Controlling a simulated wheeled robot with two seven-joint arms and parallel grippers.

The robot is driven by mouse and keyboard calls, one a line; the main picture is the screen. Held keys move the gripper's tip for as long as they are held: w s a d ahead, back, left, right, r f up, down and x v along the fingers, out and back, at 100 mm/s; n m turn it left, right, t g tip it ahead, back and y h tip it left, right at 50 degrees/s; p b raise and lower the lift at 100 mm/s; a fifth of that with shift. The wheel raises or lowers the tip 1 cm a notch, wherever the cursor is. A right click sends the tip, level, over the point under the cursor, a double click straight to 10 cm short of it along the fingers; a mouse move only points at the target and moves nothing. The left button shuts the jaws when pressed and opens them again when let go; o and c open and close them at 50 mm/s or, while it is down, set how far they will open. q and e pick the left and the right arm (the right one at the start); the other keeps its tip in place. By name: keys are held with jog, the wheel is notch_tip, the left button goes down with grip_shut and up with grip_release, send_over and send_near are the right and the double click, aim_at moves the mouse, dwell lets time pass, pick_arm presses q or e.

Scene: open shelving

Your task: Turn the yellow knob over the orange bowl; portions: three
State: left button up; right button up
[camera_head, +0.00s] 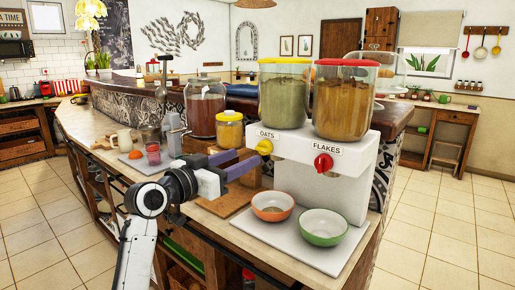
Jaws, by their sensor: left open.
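The dispenser (320,160) is white, with a clear OATS canister (283,100) at left and a FLAKES canister (345,105) at right. The yellow knob (264,147) is under the OATS label. The red knob (323,162) is under FLAKES. The orange bowl (272,199) stands on the white tray below the yellow knob; a small tan patch shows inside it. The green-rimmed bowl (324,227) is to its right and looks empty. My left gripper (248,159) is open, its fingers pointing at the yellow knob from the left; contact cannot be told. My right gripper is not in view.
A yellow-lidded jar (230,130) and a large red-filled jar (206,107) stand behind my left gripper. A wooden board (222,203) lies beneath it. A tray with a glass of red (153,153) is farther left. The counter's front edge is close.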

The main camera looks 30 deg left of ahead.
aim_at(260, 151)
pick_arm(q)
jog(key=w, duration=0.7)
jog(key=shift+w+d+p, duration=0.25)
jog(key=shift+d+p, duration=0.1)
jog(key=shift+p, duration=0.05)
jog(key=c, duration=1)
jog(key=shift+f, duration=0.1)
jog(key=shift+f+m, duration=0.1)
jog(key=shift+m, duration=0.3)
